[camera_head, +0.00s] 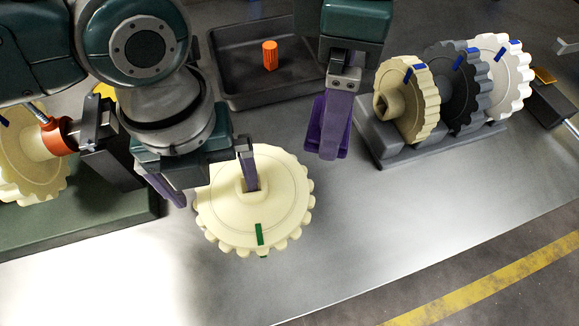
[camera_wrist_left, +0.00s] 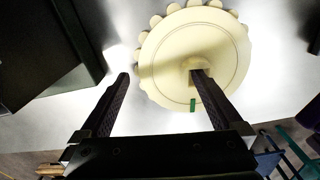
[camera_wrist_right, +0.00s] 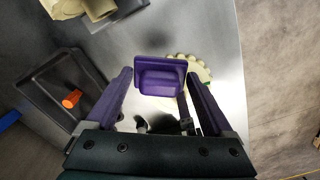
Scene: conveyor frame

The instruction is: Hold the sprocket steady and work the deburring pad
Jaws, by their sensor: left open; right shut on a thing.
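A cream sprocket (camera_head: 285,200) with a green mark lies flat on the metal table at the front middle. It also fills the top of the left wrist view (camera_wrist_left: 165,60). My left gripper (camera_head: 208,185) is open above the sprocket's left side. One finger is over or in the square hub opening, the other is outside the left rim; contact is unclear. My right gripper (camera_head: 335,110) is shut on a purple deburring pad (camera_head: 327,140), held right of and behind the sprocket. In the right wrist view the pad (camera_wrist_right: 160,78) sits between the fingers and hides part of the sprocket (camera_wrist_right: 198,68).
A dark tray (camera_head: 222,85) with an orange ribbed piece (camera_head: 270,56) stands at the back. A grey rack (camera_head: 400,155) at the right holds cream, dark grey and white sprockets. At the left, another cream sprocket (camera_head: 22,150) is on a green-based fixture. The table's front right is clear.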

